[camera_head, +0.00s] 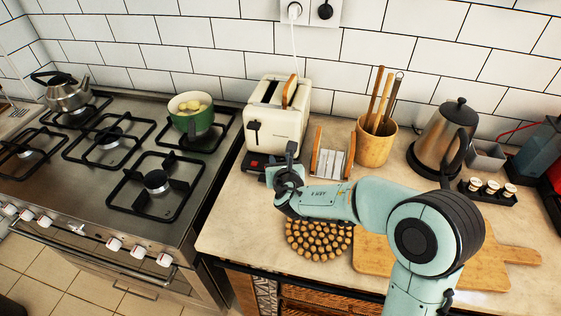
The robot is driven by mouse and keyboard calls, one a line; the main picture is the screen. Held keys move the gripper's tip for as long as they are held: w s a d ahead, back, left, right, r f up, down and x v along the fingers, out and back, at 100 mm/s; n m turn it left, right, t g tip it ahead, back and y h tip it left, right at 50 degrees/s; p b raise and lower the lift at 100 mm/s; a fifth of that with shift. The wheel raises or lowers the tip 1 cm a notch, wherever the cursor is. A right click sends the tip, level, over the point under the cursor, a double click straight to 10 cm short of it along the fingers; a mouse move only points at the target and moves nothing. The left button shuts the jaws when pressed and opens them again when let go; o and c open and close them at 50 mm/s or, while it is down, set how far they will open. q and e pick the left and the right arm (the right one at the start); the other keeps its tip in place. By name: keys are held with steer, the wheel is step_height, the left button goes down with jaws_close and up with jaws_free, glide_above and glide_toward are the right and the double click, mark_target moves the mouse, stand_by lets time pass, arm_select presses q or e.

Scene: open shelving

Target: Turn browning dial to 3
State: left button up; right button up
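A cream toaster (277,115) with bread in its slot stands at the back of the counter, beside the stove. Its dark lever shows on the front left. The browning dial cannot be made out; the toaster's lower front is partly hidden behind my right gripper. My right gripper (280,166) is at the toaster's lower front, its arm coming in from the right. Its fingers are too small and overlapped to tell whether they are open or touching the toaster. My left gripper is not in view.
A wooden napkin holder (331,158), a utensil crock (375,143) and a steel kettle (443,131) stand right of the toaster. A round trivet (318,243) and a cutting board (375,258) lie under my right arm. A stove with a green pot (193,120) is at left.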

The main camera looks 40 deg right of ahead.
jaws_close()
steer(key=shift+h, duration=0.3)
steer(key=shift+w+a+m+g+h+p, duration=0.2)
steer(key=shift+m+g+h+p, duration=0.25)
steer(key=shift+m+g+h, duration=0.4)
steer(key=shift+w+a+m+g+h+p, duration=0.1)
steer(key=shift+m+g+h+p, duration=0.5)
steer(key=shift+m+g+h, duration=1.15)
steer(key=shift+r+m+y, duration=0.1)
steer(key=shift+m+y, duration=0.2)
steer(key=shift+m, duration=0.2)
jaws_free()
